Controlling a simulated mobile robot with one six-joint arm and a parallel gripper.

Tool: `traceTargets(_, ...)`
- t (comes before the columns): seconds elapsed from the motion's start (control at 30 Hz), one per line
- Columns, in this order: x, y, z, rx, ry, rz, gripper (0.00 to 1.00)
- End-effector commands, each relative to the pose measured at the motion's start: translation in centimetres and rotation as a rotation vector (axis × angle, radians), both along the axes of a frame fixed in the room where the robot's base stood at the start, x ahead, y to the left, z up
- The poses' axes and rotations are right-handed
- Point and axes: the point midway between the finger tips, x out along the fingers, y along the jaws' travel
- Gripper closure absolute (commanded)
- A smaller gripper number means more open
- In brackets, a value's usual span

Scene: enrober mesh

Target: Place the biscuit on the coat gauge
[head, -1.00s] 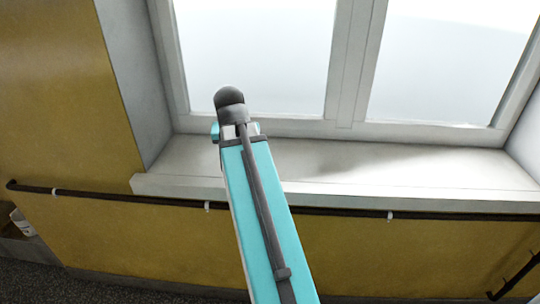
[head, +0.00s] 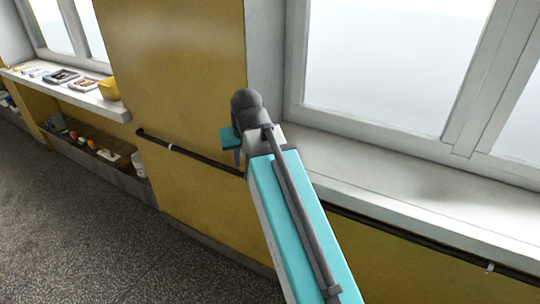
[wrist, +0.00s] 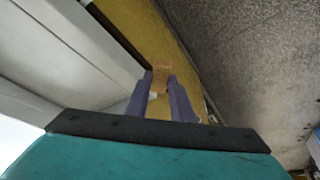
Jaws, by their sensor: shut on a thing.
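The biscuit (wrist: 162,74) is a small flat brown piece in the wrist view. My gripper (wrist: 161,80) is shut on it, with the two purple-grey fingers on either side. In the head view my arm hides most of my gripper, and I cannot make out the biscuit there. The coat gauge cannot be told apart in either view; small items on the far left sill are too small to identify.
The far left window sill (head: 124,113) holds dark-rimmed trays (head: 62,77) and a yellow box (head: 109,89). A low shelf under it carries several small coloured things and a white container (head: 139,163). A dark rail (head: 190,154) runs along the yellow wall. The speckled floor (head: 90,230) is clear.

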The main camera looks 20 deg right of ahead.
Motion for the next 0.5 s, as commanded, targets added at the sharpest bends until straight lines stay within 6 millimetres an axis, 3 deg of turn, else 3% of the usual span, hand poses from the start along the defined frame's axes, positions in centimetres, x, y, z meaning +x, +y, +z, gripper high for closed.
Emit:
traceTargets(0.1,0.2,1.9,0.0,-0.001,-0.003,0.046,0.91)
traceTargets(0.2,0.3,2.6,0.0,-0.001,-0.004,0.063,0.91)
traceTargets(0.5,0.3,2.7,0.0,-0.001,-0.004,0.067,0.91)
